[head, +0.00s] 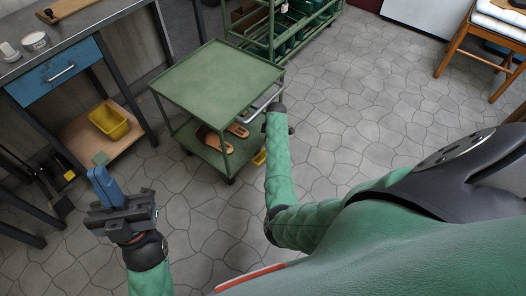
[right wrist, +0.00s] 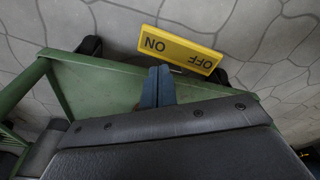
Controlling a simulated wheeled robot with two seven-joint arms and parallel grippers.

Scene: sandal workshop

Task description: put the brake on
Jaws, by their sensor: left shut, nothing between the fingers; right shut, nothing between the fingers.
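The green trolley (head: 215,80) stands in the middle of the head view, with sandals (head: 217,139) on its lower shelf. Its yellow brake pedal (right wrist: 180,48) is marked ON and OFF, upside down in the right wrist view; a bit of it shows low beside the trolley in the head view (head: 260,157). My right gripper (right wrist: 158,74) is shut and empty, its blue fingertips just below the ON half of the pedal. I cannot tell whether they touch it. The right fingers are hidden in the head view. My left gripper (head: 102,184) is shut and empty, left of the trolley.
A workbench with a blue drawer (head: 56,72) and a low shelf holding a yellow bin (head: 109,121) stand at the left. A green rack (head: 290,28) stands behind the trolley. A wooden chair (head: 478,45) is at the far right. The stone floor (head: 375,100) right of the trolley is clear.

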